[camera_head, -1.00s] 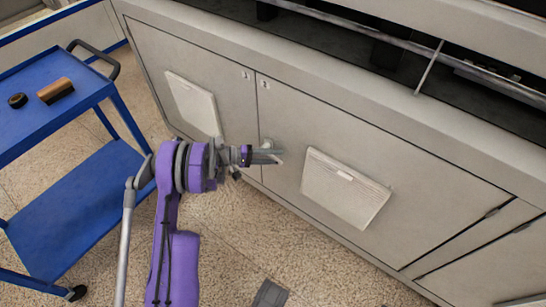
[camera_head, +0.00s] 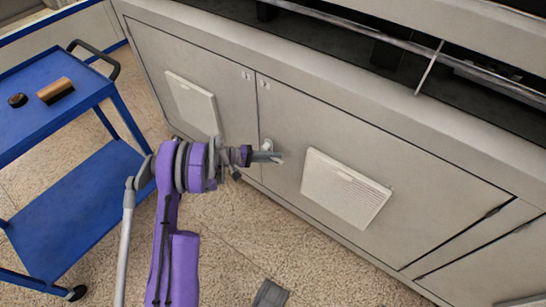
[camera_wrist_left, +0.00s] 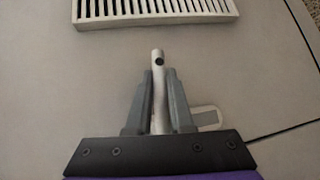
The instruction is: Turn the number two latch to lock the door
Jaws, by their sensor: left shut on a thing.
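The latch is a pale metal handle; it shows in the left wrist view (camera_wrist_left: 158,60), its tip and a dark hole standing out beyond my fingers. Part of its mount (camera_wrist_left: 207,118) shows right of the fingers. My left gripper (camera_head: 270,156) is at the latch (camera_head: 267,144), beside the seam between two cabinet doors. In the left wrist view my left gripper (camera_wrist_left: 159,78) is shut on the latch handle, one finger on each side. The right-hand door (camera_head: 400,185) lies flush with the cabinet front.
A white louvred vent (camera_head: 345,188) sticks out from the door right of the latch. Another vent (camera_head: 193,104) is on the left door. A blue cart (camera_head: 75,205) stands at the left with a copper-coloured roll (camera_head: 55,91). Floor below the doors is mostly clear.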

